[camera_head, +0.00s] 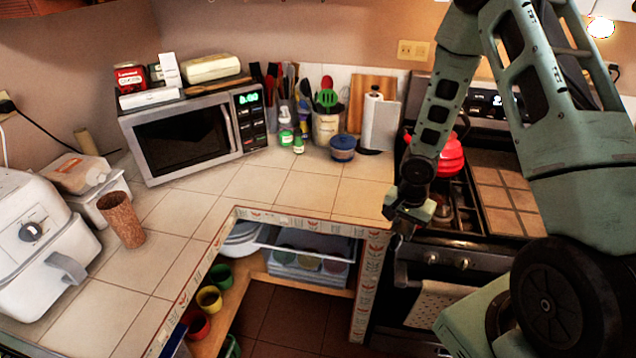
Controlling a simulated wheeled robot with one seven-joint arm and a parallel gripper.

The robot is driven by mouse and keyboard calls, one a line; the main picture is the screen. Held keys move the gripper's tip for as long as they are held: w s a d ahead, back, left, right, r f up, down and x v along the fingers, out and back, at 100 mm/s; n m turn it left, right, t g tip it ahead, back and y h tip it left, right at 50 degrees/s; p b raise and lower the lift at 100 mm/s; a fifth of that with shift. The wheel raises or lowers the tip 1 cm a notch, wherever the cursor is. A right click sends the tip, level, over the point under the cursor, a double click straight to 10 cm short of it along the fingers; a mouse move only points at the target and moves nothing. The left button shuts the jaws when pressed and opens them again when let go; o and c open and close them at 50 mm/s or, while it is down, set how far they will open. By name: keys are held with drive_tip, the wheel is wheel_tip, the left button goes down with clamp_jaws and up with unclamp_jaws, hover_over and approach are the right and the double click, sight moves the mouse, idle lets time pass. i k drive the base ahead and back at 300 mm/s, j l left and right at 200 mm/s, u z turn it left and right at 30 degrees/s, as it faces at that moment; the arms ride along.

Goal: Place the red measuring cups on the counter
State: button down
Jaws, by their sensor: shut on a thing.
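My gripper (402,226) is at the front left corner of the stove, by the right end of the tiled counter (262,186). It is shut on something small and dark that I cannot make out. I cannot clearly identify the red measuring cups. A small reddish-brown round thing (443,210) shows just right of my gripper, over the stove top; I cannot tell whether it touches the gripper.
A red kettle (452,158) stands on the stove (490,192) behind my arm. A microwave (190,137), utensil crock (326,127), blue jar (343,147) and paper towel roll (380,124) line the back. A brown cup (121,219) stands left. The middle counter is clear.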

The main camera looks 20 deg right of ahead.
sight(347, 192)
drive_tip(key=i, duration=1)
